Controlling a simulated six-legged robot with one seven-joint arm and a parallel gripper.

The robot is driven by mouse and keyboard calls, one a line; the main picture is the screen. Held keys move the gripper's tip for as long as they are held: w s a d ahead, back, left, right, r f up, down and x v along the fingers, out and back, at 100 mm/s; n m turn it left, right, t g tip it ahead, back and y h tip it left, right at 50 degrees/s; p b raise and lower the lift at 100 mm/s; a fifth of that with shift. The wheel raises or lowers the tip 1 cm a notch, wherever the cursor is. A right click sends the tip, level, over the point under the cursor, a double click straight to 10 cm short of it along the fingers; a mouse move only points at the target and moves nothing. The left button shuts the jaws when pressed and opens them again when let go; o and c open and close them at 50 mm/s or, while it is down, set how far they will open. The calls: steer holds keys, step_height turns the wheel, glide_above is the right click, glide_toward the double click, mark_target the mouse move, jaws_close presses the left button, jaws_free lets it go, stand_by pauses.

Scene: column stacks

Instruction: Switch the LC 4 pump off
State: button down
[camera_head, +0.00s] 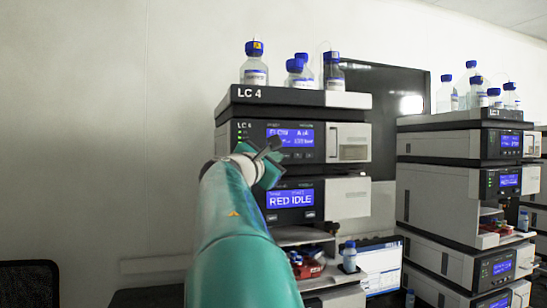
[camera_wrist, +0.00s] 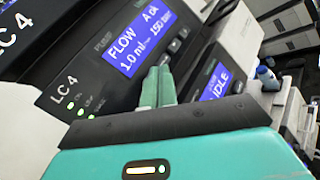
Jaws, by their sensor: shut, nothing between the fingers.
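The LC 4 pump is the upper module (camera_head: 320,128) of the left stack. Its blue display reads FLOW, A ok, 1.0 ml/min and about 150 bar; the pump front also shows in the wrist view (camera_wrist: 100,80). Green lights glow beside the LC 4 label at its left. The head view shows my gripper (camera_head: 266,163) from behind.
Below the pump is a module with a RED IDLE display (camera_head: 290,198). Capped bottles (camera_head: 255,65) stand on the LC 4 top tray. The LC 3 stack (camera_head: 450,190) stands at right. A monitor (camera_head: 380,265) sits between the stacks. The wall side at left is open.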

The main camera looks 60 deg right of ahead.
steer(key=shift+w+d, duration=0.2)
steer(key=shift+w+d, duration=0.3)
stand_by(0.8)
stand_by(0.4)
steer(key=shift+s+a, duration=0.55)
steer(key=shift+s+a, duration=0.1)
steer(key=s+a, duration=0.3)
steer(key=shift+s+a, duration=0.15)
steer(key=shift+a, duration=0.05)
stand_by(0.9)
